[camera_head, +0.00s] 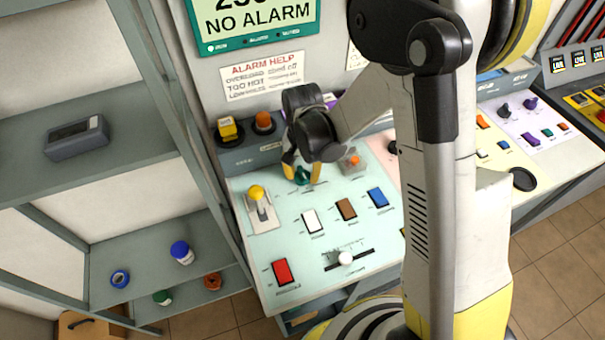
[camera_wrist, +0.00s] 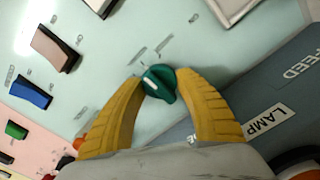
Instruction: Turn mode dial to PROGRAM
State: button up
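A green dial (camera_wrist: 160,84) with a white pointer line sits on the pale green panel (camera_wrist: 110,55). In the head view the dial (camera_head: 301,175) is partly hidden by my gripper. My gripper (camera_wrist: 162,92) has its two yellow fingers on either side of the dial, with their tips beside it. The fingers are spread apart, and I cannot tell whether either tip touches the dial. In the head view my gripper (camera_head: 302,178) points down at the upper part of the panel. Small markings beside the dial are too blurred to read.
A lever with a yellow knob (camera_head: 257,192) stands left of the dial, and an orange button (camera_head: 353,161) to its right. White (camera_head: 312,221), brown (camera_head: 346,209) and blue (camera_head: 377,197) rocker switches lie nearer the front.

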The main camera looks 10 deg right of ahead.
jog(key=c, duration=0.5)
jog(key=shift+o, duration=0.2)
jog(key=n+b, duration=0.2)
jog(key=n, duration=0.2)
jog(key=shift+n, duration=0.3)
jog(key=shift+a+n+b, duration=0.1)
jog(key=shift+n+b, duration=0.35)
jog(key=shift+n, duration=1.65)
jog(key=o, duration=1.2)
